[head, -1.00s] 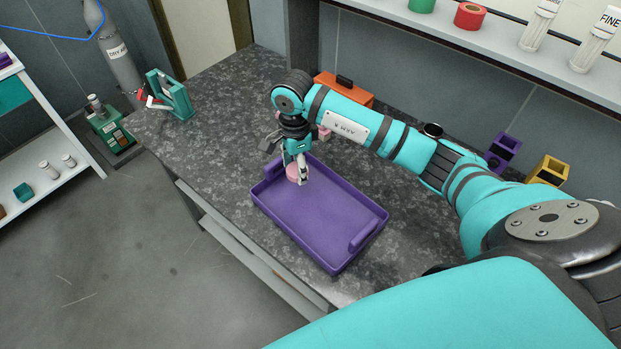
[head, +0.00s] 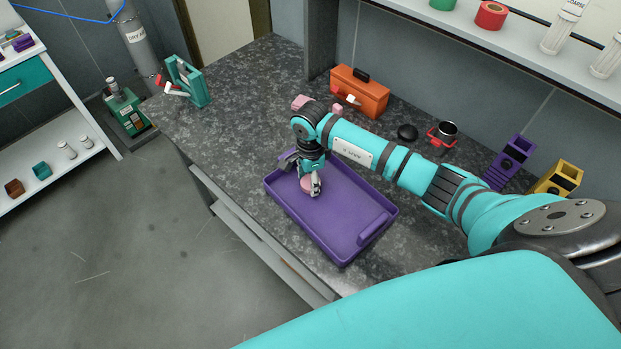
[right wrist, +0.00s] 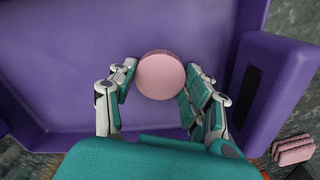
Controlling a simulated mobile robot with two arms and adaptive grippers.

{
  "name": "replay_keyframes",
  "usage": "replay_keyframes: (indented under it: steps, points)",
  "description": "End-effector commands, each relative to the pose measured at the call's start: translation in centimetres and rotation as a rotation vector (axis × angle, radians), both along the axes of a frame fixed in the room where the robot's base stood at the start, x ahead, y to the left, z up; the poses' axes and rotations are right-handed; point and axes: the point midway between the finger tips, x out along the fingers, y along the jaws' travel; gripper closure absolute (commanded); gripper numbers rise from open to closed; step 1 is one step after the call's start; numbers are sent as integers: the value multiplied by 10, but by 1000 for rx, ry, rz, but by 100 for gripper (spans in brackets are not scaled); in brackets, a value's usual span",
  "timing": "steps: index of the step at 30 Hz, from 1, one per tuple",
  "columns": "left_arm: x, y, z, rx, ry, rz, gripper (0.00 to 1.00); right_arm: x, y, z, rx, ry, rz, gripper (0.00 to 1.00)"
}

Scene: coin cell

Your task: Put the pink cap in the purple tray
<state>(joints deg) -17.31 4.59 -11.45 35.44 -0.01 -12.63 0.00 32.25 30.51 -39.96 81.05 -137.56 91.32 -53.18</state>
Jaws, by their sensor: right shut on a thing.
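The purple tray (head: 345,215) lies on the dark stone counter. My right gripper (head: 313,188) is inside the outline of the tray, near its far left end. It is shut on the pink cap (head: 306,183). In the right wrist view the round pink cap (right wrist: 160,75) sits between the two fingers of my right gripper (right wrist: 155,90), with the floor of the purple tray (right wrist: 60,60) behind it. I cannot tell whether the cap touches the tray floor. My left gripper is not in view.
An orange toolbox (head: 362,95), a pink block (head: 300,102), a black round object (head: 407,132) and a red-handled black pot (head: 447,132) stand behind my arm. Purple (head: 510,160) and yellow (head: 558,180) holders stand at the right. A teal frame (head: 187,82) stands at the far left corner.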

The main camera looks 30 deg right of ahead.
Motion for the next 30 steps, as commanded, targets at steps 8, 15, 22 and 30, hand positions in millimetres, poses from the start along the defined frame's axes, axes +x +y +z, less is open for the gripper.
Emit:
replay_keyframes:
  steps: [8, 15, 22, 30]
  points:
    - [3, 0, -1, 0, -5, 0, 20, 0, 0, -1, 0, 0, 0, 28]
    - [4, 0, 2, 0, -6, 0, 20, 0, 0, 1, 0, 0, 0, 28]
    - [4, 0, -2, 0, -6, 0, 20, 2, -1, 30, -2, -5, 2, 28]
    - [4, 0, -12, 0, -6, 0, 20, 2, -1, 88, -2, -5, 2, 28]
